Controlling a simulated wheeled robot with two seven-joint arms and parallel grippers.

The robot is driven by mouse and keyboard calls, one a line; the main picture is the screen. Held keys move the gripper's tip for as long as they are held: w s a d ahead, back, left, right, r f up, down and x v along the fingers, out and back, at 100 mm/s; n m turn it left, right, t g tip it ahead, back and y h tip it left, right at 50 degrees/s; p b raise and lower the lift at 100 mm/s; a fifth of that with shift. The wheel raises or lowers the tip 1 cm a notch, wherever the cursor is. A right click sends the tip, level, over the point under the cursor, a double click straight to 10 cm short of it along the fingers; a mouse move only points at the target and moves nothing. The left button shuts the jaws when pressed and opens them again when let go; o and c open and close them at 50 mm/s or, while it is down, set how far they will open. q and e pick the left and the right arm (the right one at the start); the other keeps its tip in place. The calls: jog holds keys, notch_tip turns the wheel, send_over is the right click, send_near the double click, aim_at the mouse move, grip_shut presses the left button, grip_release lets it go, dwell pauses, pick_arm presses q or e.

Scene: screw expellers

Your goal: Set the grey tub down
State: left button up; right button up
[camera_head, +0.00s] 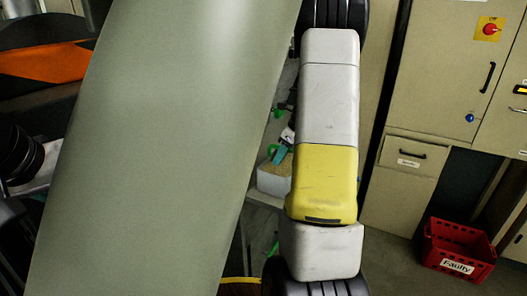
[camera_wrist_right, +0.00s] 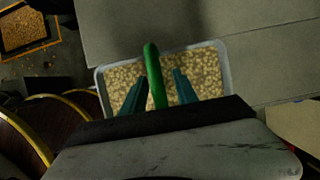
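The grey tub (camera_wrist_right: 224,60) is full of pale yellow grains and has a pale rim and a green upright handle (camera_wrist_right: 154,78). In the head view the tub (camera_head: 272,182) is partly hidden behind my right arm. My right gripper (camera_wrist_right: 158,78) is over the tub, its two dark teal fingers apart on either side of the handle, with gaps showing between them and it. The tub looks level beside a grey surface; its underside is hidden, so contact below cannot be seen. My left gripper does not show.
A large smooth grey-green shape (camera_head: 165,140) blocks much of the head view. A red crate marked "Faulty" (camera_head: 458,248) stands on the floor at right, by beige cabinets (camera_head: 440,60). Brown round parts with yellow edges (camera_wrist_right: 62,122) lie left of the tub in the wrist view.

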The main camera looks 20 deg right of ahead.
jog(key=v, duration=1.1)
jog(key=shift+d+r, duration=0.1)
jog(key=shift+r, duration=0.2)
jog(key=s+a+r+n+t, duration=0.1)
jog(key=s+a+r+n, duration=0.3)
jog(key=s+a+n, duration=0.3)
jog(key=s+a+r+n, duration=0.4)
jog(key=a+n, duration=0.4)
jog(key=a, duration=0.1)
jog(key=s+a+n+t, duration=0.1)
jog(key=s+a+n, duration=0.6)
jog(key=s+n, duration=0.5)
jog(key=shift+a+f+n+t+h, duration=0.3)
jog(key=shift+a+f+n+t, duration=0.15)
jog(key=shift+n, duration=0.45)
jog(key=shift+s+d, duration=0.1)
jog(key=shift+d, duration=0.05)
